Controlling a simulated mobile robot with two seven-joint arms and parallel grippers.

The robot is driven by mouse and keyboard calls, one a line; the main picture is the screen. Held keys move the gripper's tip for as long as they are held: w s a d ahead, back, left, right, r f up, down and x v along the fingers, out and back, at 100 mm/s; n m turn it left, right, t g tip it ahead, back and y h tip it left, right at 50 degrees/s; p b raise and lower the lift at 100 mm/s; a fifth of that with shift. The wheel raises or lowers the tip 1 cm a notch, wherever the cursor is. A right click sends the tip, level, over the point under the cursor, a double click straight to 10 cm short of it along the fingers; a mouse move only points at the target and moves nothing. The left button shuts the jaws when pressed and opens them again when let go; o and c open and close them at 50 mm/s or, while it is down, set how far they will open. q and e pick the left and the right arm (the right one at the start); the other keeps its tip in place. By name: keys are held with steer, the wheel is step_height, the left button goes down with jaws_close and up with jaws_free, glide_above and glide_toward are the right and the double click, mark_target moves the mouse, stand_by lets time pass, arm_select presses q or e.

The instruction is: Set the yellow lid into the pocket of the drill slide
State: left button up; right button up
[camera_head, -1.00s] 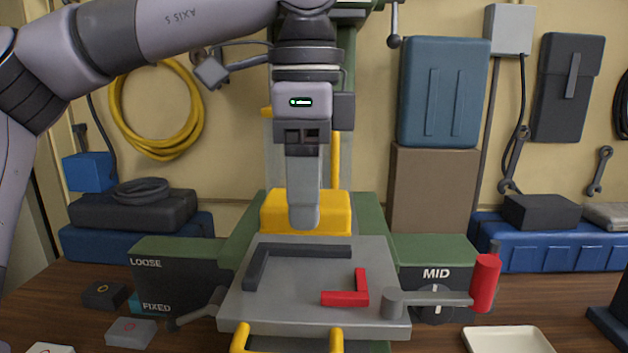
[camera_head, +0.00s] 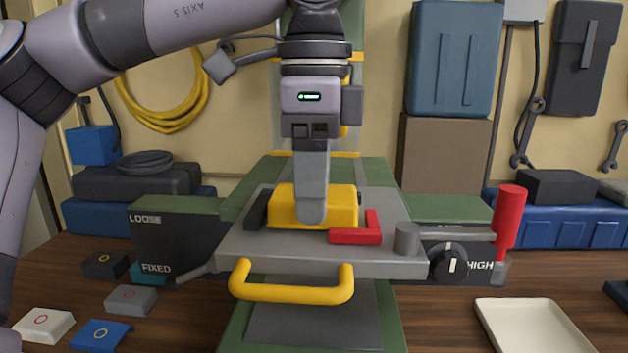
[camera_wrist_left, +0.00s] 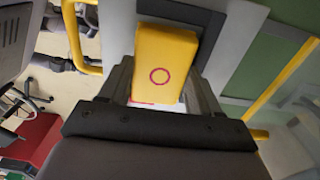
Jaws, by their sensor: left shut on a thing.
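The yellow lid (camera_head: 343,205) is a box-like block, low over the grey plate of the drill slide (camera_head: 290,247). It lies between the dark corner bracket (camera_head: 257,208) on the left and the red L-shaped corner piece (camera_head: 360,235) at front right. My left gripper (camera_head: 311,212) points down and is shut on the lid; its near finger covers part of the front face. I cannot tell whether the lid rests on the plate. In the left wrist view the lid (camera_wrist_left: 167,62) with its red ring sits between the fingers. The lid hides the bracket's back arm. My right gripper is out of view.
A crank with a red grip (camera_head: 510,215) stands at the slide's right, near a dial (camera_head: 450,263). A yellow handle (camera_head: 290,293) is at the front. A cream tray (camera_head: 532,325) lies at lower right; small blocks, including a blue one (camera_head: 101,335), lie at lower left.

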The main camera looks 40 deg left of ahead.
arm_select(q)
steer(key=o, duration=1.1)
steer(key=shift+r, duration=0.1)
step_height(320, 180, up, 6)
steer(key=shift+f+p, duration=0.15)
steer(key=shift+p, duration=0.2)
steer(key=shift+r, duration=0.65)
